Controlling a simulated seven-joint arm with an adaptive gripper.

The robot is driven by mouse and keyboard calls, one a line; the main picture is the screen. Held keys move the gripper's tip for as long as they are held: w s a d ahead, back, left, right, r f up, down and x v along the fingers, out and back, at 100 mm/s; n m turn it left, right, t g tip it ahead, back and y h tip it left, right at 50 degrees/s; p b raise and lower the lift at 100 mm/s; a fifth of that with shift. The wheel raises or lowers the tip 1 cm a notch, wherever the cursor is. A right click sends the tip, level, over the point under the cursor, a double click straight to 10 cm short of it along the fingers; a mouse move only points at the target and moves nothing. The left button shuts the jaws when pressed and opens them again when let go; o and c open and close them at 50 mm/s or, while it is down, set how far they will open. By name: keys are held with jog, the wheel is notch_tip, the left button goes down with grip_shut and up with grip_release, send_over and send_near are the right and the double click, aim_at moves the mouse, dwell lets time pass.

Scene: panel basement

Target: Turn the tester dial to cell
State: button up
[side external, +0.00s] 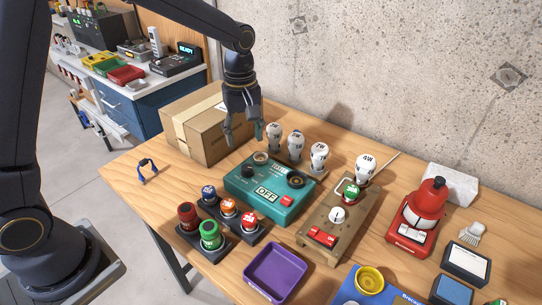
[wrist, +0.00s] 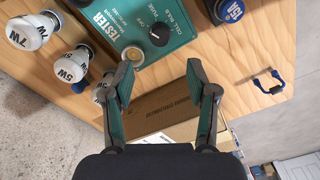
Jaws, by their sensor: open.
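The tester (side external: 287,212) is a teal box on the wooden table; its small display reads OFF. Its black dial (side external: 247,171) sits near the left edge, beside a brass-rimmed socket (side external: 260,158). In the wrist view the dial (wrist: 158,34) is at the top centre on the tester (wrist: 118,22), with OFF, CELL and BULB printed around it. A small white mark shows on the dial, apparently on the OFF side. My gripper (side external: 244,138) is open and empty, above and behind the tester's left end, apart from the dial. Both fingers show in the wrist view (wrist: 160,78).
A cardboard box (side external: 195,130) stands just left of my gripper. White bulbs (side external: 295,146) stand in a row behind the tester. A wooden switch board (side external: 337,225) is to the right, a purple tray (side external: 275,273) in front.

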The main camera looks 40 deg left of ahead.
aim_at(247, 167)
notch_tip(247, 167, down, 9)
jog(key=shift+f, duration=0.15)
grip_shut()
dwell(0.6)
